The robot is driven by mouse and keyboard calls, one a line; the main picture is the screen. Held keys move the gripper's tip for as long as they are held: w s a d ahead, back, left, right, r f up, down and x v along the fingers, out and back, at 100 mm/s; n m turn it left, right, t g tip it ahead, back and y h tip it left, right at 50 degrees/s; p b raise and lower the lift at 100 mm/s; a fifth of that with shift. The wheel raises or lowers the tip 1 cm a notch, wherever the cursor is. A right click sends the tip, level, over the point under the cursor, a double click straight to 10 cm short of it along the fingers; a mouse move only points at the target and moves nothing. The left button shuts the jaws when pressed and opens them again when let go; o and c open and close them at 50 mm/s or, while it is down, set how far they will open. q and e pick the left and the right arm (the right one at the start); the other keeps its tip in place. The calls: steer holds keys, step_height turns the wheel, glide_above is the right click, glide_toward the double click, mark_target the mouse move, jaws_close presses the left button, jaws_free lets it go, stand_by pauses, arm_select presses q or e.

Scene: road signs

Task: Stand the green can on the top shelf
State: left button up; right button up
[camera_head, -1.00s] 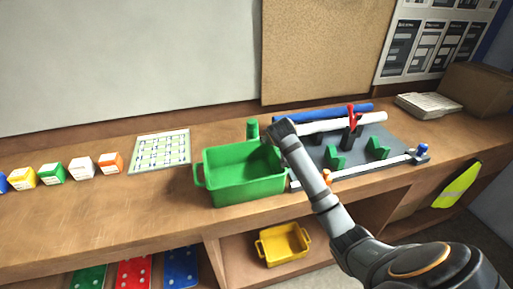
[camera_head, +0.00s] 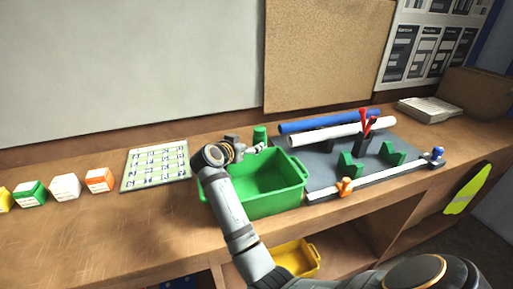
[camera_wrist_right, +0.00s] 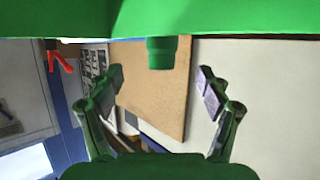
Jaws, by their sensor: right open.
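The green can (camera_head: 259,135) stands upright on the wooden counter (camera_head: 100,228), behind the green crate. In the right wrist view the green can (camera_wrist_right: 161,52) appears upside down, with its lower end hidden behind a green band that looks like the crate's rim. My right gripper (camera_head: 254,149) is over the back left part of the crate, just left of and in front of the can. In the wrist view its fingers are spread (camera_wrist_right: 162,80), with nothing between them. My left gripper is not in view. No separate shelf shows above the counter.
The green crate (camera_head: 283,200) stands close under my right gripper. A grey mat (camera_head: 318,162) with blue and white rolls is to its right. A gridded sheet (camera_head: 157,166) and coloured blocks lie left. A yellow bin (camera_head: 300,262) sits on the lower shelf.

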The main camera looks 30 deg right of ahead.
mark_target(257, 138)
steer(key=p+x, duration=0.1)
steer(key=x, duration=0.3)
steer(key=shift+s+d+r, duration=0.1)
steer(key=shift+d+r, duration=0.05)
steer(key=shift+d, duration=0.1)
steer(key=shift+w+f, duration=0.2)
steer(key=shift+w, duration=0.1)
steer(key=shift+w+d+p, duration=0.6)
steer(key=shift+d+p, duration=0.3)
steer(key=shift+p, duration=0.35)
steer(key=x, duration=0.2)
steer(key=shift+w+d+f+p, duration=0.15)
steer(key=shift+d+f+p, duration=0.1)
steer(key=shift+p, duration=0.05)
steer(key=shift+w+d+f, duration=0.1)
steer(key=shift+d+f, duration=0.05)
steer(key=shift+f, duration=0.1)
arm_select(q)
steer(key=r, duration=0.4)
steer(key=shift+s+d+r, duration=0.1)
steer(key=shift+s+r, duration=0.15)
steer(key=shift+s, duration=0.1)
arm_select(e)
steer(key=shift+r, duration=0.1)
steer(key=c, duration=0.5)
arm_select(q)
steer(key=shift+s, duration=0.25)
arm_select(e)
jaws_close()
